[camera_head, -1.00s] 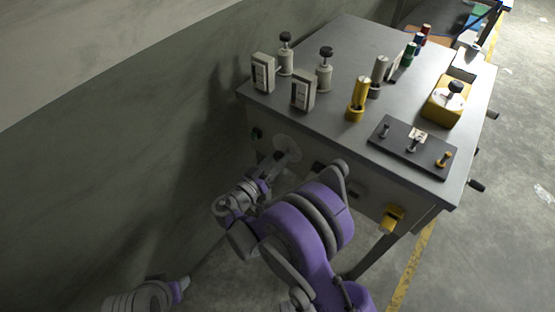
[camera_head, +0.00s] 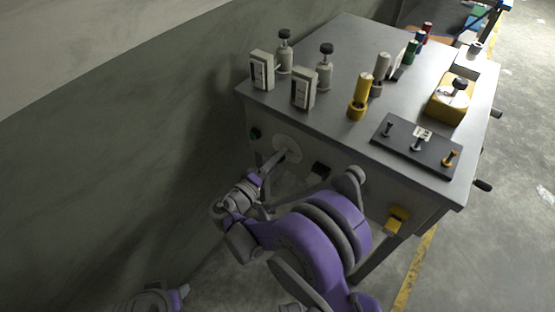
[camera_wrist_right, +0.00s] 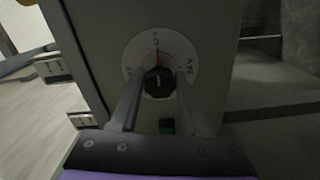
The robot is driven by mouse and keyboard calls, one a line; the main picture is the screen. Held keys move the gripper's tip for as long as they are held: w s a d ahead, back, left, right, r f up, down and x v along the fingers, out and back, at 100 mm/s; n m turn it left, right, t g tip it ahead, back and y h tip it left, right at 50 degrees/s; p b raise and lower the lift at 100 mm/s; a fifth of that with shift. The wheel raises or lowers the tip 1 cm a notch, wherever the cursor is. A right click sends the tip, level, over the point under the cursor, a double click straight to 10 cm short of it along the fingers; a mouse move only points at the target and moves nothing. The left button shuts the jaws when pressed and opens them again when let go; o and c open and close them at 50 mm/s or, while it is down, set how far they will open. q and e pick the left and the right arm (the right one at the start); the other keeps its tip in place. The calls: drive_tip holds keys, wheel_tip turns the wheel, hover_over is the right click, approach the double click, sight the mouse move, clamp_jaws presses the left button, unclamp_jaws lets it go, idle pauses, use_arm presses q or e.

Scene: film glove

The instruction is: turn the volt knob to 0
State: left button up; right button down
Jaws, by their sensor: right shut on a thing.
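The volt knob (camera_wrist_right: 158,82) is black and round on a white dial plate (camera_wrist_right: 137,52) on the side of the grey cabinet. The wrist view shows a red mark above the knob and a "24V" label on the right of the plate. In the head view the dial plate (camera_head: 288,145) is on the cabinet's near left face, and my gripper hides the knob. My right gripper (camera_wrist_right: 158,88) has one finger on each side of the knob and is shut on it; it also shows in the head view (camera_head: 281,158). My left gripper is not clearly visible.
A grey cabinet (camera_head: 340,125) carries two meters, several coloured posts, a yellow switch box (camera_head: 448,105) and a dark terminal plate (camera_head: 410,150). A wall (camera_head: 130,130) is close on the left.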

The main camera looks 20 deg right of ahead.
drive_tip(key=n, duration=0.4)
drive_tip(key=shift+n+b, duration=0.3)
drive_tip(key=shift+b, duration=0.05)
drive_tip(key=n, duration=0.4)
drive_tip(key=shift+n+b, duration=0.3)
drive_tip(key=n, duration=0.4)
drive_tip(key=shift+n+b, duration=0.3)
drive_tip(key=shift+a+n, duration=0.1)
drive_tip(key=shift+n, duration=1.9)
drive_tip(key=shift+c, duration=1.9)
unclamp_jaws()
drive_tip(key=shift+r, duration=0.1)
